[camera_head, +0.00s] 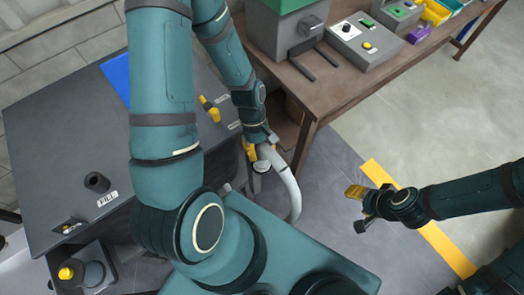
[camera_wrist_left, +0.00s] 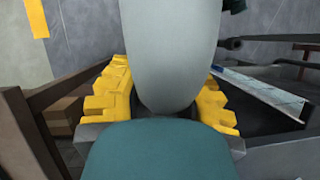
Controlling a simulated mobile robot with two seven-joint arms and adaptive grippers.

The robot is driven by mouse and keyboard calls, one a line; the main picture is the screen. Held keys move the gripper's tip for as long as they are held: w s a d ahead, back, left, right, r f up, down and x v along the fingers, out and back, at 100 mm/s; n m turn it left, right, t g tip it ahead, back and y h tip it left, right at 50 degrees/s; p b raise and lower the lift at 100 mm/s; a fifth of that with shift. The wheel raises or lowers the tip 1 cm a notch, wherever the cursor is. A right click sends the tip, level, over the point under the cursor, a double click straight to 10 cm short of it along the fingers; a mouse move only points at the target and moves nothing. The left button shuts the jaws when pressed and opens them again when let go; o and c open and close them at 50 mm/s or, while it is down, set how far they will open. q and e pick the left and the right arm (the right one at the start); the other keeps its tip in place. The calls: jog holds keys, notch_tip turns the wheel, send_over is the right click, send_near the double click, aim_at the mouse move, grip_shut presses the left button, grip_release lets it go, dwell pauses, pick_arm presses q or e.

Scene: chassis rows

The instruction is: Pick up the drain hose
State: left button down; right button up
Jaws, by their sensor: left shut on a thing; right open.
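The drain hose (camera_head: 291,189) is a pale grey curved tube in the middle of the head view, beside the wooden bench. My left gripper (camera_head: 259,153) has yellow fingers and is shut on the hose near its upper end. The rest of the hose curves downward from the gripper. In the left wrist view the hose (camera_wrist_left: 168,50) fills the space between the yellow fingers on both sides. My right gripper (camera_head: 358,207) is open and empty over the floor at the right, well apart from the hose.
A wooden bench (camera_head: 345,92) with grey control boxes (camera_head: 365,42) and coloured bins stands at the top right. A yellow stripe (camera_head: 445,247) marks the open floor.

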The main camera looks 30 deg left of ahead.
aim_at(263, 144)
pick_arm(q)
notch_tip(263, 144, up, 10)
jog(key=shift+f+p, duration=0.1)
jog(key=shift+p, duration=0.35)
